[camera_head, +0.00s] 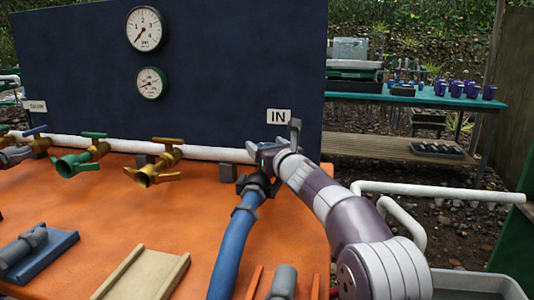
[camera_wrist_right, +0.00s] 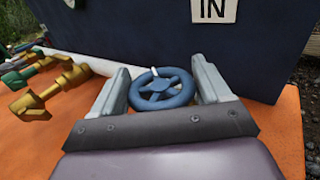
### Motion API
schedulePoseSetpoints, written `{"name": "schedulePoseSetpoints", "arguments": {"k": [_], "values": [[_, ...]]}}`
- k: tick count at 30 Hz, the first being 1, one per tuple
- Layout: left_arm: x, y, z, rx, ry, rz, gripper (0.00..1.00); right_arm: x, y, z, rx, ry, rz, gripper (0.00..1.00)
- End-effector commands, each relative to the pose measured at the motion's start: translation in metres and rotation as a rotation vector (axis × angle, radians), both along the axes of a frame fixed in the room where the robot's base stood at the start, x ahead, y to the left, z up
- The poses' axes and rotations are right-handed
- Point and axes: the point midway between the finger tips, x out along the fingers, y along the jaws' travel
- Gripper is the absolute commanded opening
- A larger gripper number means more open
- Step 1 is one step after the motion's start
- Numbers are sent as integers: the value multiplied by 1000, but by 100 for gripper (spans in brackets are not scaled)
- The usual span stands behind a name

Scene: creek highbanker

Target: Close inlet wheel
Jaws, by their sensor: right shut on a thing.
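The inlet wheel (camera_wrist_right: 160,87) is a small blue spoked handwheel below the IN sign (camera_wrist_right: 214,8) in the right wrist view. My right gripper (camera_wrist_right: 160,72) has one grey finger on each side of the wheel and is shut on its rim. In the head view my right gripper (camera_head: 270,150) is at the pipe below the IN sign (camera_head: 278,116) and hides the wheel. A dark valve body (camera_head: 258,184) shows just under it, with a blue hose (camera_head: 232,245) running down from it. My left gripper is not in view.
A green valve (camera_head: 80,160) and a brass valve (camera_head: 155,165) stand left along the white pipe (camera_head: 210,153). A dark blue panel (camera_head: 210,60) with two gauges rises behind. A blue block (camera_head: 55,250) and a tan channel (camera_head: 145,275) lie on the orange table top (camera_head: 110,215).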

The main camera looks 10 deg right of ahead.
Motion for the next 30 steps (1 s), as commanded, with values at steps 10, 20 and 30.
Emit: {"name": "schedulePoseSetpoints", "arguments": {"k": [10, 20, 30], "values": [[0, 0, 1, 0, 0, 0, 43, 0, 0, 1, -1, -1, 0, 97], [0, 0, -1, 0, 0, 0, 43, -3, -1, 1, -1, -2, 1, 97], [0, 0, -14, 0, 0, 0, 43, -56, -12, 0, 0, -3, 0, 97]]}}
